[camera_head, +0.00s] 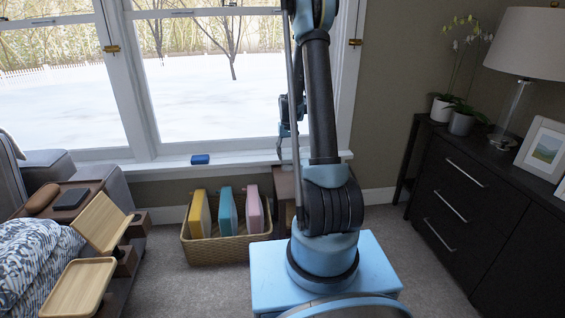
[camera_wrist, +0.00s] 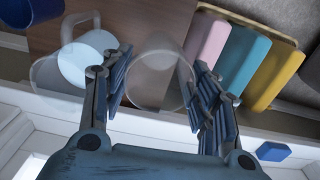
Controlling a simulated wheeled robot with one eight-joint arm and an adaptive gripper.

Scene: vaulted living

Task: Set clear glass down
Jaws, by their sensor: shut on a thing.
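The clear glass (camera_wrist: 160,88) is between the fingers of my gripper (camera_wrist: 161,72) in the wrist view. My gripper is shut on it, with one finger on each side. Behind it is a brown wooden surface (camera_wrist: 120,20); I cannot tell whether the glass touches it. In the head view my gripper (camera_head: 284,132) is partly hidden behind my arm, in front of the window, and the glass cannot be made out. The brown stand (camera_head: 284,185) below is mostly hidden by my arm.
In the wrist view a white mug (camera_wrist: 82,62), another clear glass-like object (camera_wrist: 45,74) and a dark blue mug (camera_wrist: 28,10) are left of my gripper. A wicker basket (camera_head: 225,250) holds yellow, teal and pink items. A blue block (camera_head: 200,159) lies on the windowsill.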

